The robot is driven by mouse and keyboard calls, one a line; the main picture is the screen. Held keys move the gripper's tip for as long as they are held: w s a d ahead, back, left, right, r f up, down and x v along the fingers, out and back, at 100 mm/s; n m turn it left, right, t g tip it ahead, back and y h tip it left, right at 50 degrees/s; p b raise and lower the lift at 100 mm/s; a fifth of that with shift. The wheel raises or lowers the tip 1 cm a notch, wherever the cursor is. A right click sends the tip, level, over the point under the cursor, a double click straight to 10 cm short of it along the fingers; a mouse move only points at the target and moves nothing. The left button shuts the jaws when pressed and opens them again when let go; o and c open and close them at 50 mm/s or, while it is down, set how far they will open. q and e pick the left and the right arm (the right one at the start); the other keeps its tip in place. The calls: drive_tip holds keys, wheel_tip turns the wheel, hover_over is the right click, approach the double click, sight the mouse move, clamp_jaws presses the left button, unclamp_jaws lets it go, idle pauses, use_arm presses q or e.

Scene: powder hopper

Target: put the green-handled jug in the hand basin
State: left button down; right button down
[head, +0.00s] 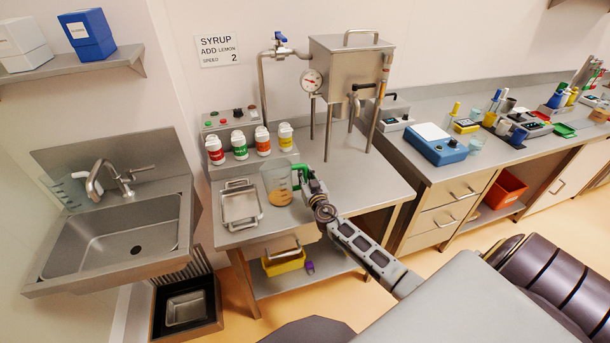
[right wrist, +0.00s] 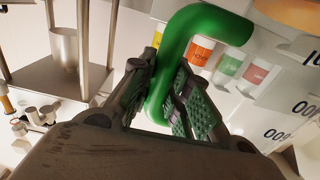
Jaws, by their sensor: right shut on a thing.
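The green-handled jug (head: 276,187) is clear, with brown contents low inside, and is at the front of the steel table, right of a square metal pan. I cannot tell whether it touches the table. My right gripper (head: 304,176) is shut on its green handle. In the right wrist view the handle (right wrist: 190,45) runs between the fingers of the gripper (right wrist: 172,100). The hand basin (head: 120,235) is at the left, with a tap (head: 110,182) above its back edge. Another clear jug (head: 72,190) stands at the basin's back left corner. My left gripper is not in view.
The square metal pan (head: 240,205) lies between jug and basin. A steel hopper (head: 345,70) on legs stands at the back. The basin bowl looks empty.

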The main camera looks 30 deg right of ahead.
drive_tip(key=c, duration=1.4)
unclamp_jaws()
drive_tip(key=shift+o, duration=0.2)
drive_tip(key=shift+r, duration=0.15)
drive_tip(key=shift+b+v, duration=0.35)
drive_tip(key=shift+v, duration=2.15)
drive_tip(key=shift+b+v, duration=0.9)
drive_tip(key=shift+v, duration=2.2)
drive_tip(key=shift+s+a, duration=0.15)
drive_tip(key=shift+s, duration=0.25)
drive_tip(key=shift+o, duration=0.5)
